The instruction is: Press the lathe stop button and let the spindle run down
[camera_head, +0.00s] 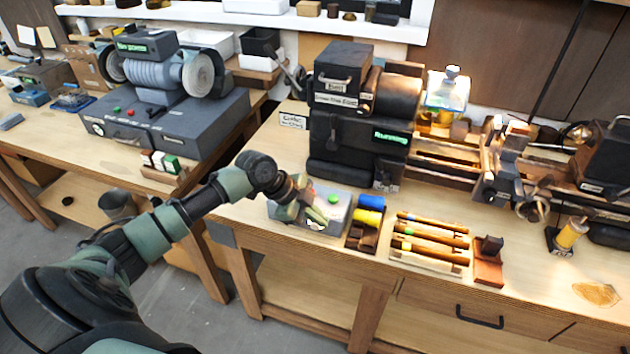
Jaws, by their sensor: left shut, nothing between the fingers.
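The lathe (345,135) stands on the wooden bench, with a dark headstock at its left end. A small screen (390,137) on the headstock glows green and appears to read "Running". A grey button box (341,216) sits on the bench in front of the headstock. A green button (333,199) shows on its top; my gripper covers much of the box's left part, so a stop button is hardly visible there. My left gripper (315,214) is shut and empty, its fingers low over the box. I cannot tell whether the fingertips touch it. My right gripper is out of view.
Blue and yellow spools (368,211) stand just right of the box. Beyond them lie a tray of wooden-handled tools (432,240) and a small reddish-brown stand (488,262). A bench grinder (160,75) stands on the left bench. The front right bench top is mostly free.

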